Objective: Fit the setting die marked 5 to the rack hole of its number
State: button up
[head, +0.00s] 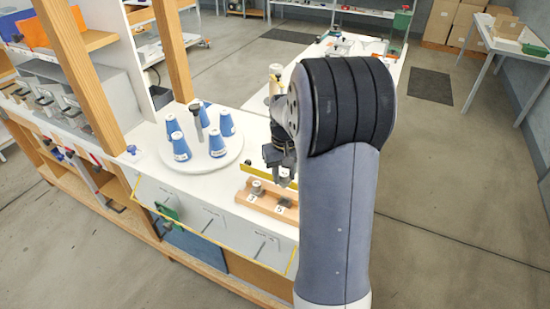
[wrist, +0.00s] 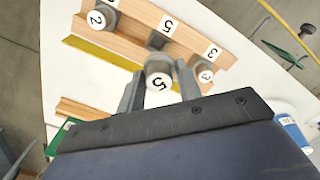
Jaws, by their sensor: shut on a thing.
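The setting die marked 5 (wrist: 160,82) is a round grey piece with a white numbered top, held between the two fingers of my gripper (wrist: 158,92) in the wrist view. The wooden rack (wrist: 140,18) lies just ahead of it, with labels 2, 5 and 3. The middle hole (wrist: 157,41), beside the label 5 (wrist: 167,25), is a dark square and looks empty. In the head view the rack (head: 245,198) lies on the white bench below my gripper (head: 280,172), and my arm covers its right end. The held die cannot be made out there.
A die marked 2 (wrist: 101,17) and one marked 3 (wrist: 204,72) sit at the rack's ends. A yellow strip (wrist: 103,52) lies along the rack. A round white turntable (head: 225,160) with several blue cones (head: 181,147) stands left on the bench.

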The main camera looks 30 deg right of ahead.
aim_at(285, 182)
jog(key=shift+d+r, duration=0.15)
jog(key=shift+d, duration=0.05)
jog(key=shift+a, duration=0.1)
jog(key=shift+f+b, duration=1.95)
jog(key=shift+f, duration=0.95)
jog(key=shift+f+b, duration=0.65)
jog(key=shift+f, duration=0.9)
dwell(1.7)
jog(key=o, duration=1.1)
jog(key=shift+r+p, duration=2)
jog(key=shift+r, duration=0.55)
